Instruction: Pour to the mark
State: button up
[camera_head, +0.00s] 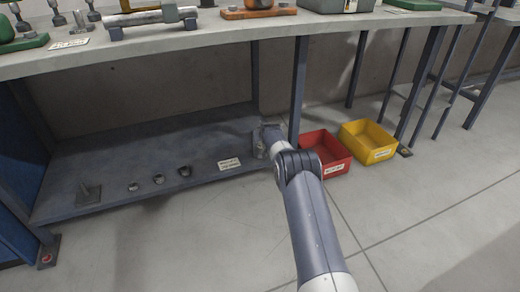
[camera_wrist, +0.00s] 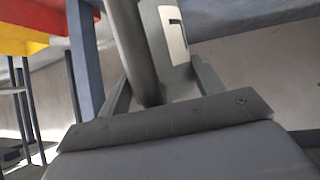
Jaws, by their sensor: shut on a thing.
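My gripper (camera_head: 268,135) is at the right end of the lower shelf, low under the bench, and partly hidden by my own arm. In the wrist view my gripper (camera_wrist: 165,92) is shut on a dark grey bar of a grey object (camera_wrist: 136,45). That object carries a white label with a dark mark. The bar looks like a handle, but the whole shape is cut off at the top. In the head view only a bit of the grey object (camera_head: 260,147) shows beside my gripper. I cannot see any contents or a fill mark.
The lower shelf (camera_head: 140,155) bears three small metal pieces (camera_head: 158,179), a metal stand (camera_head: 89,194) and a white card (camera_head: 229,164). A red bin (camera_head: 335,168) and yellow bin (camera_head: 375,150) stand right of a bench leg (camera_head: 298,90). The bench top (camera_head: 200,42) overhangs; open floor lies in front.

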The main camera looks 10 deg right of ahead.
jog(key=shift+w+r+g+h, duration=0.1)
jog(key=shift+r+g+h, duration=0.2)
jog(key=shift+r+g, duration=0.45)
dwell(1.9)
jog(key=shift+a+r+n, duration=0.1)
jog(key=shift+r+n, duration=0.1)
jog(key=shift+n, duration=0.1)
dwell(0.5)
jog(key=shift+r+g+h+p, duration=0.25)
jog(key=shift+g+h+p, duration=0.05)
jog(key=shift+g+p, duration=0.2)
jog(key=shift+w+a+r+p, duration=0.1)
jog(key=shift+r+p, duration=0.05)
jog(key=shift+p, duration=0.15)
dwell(0.7)
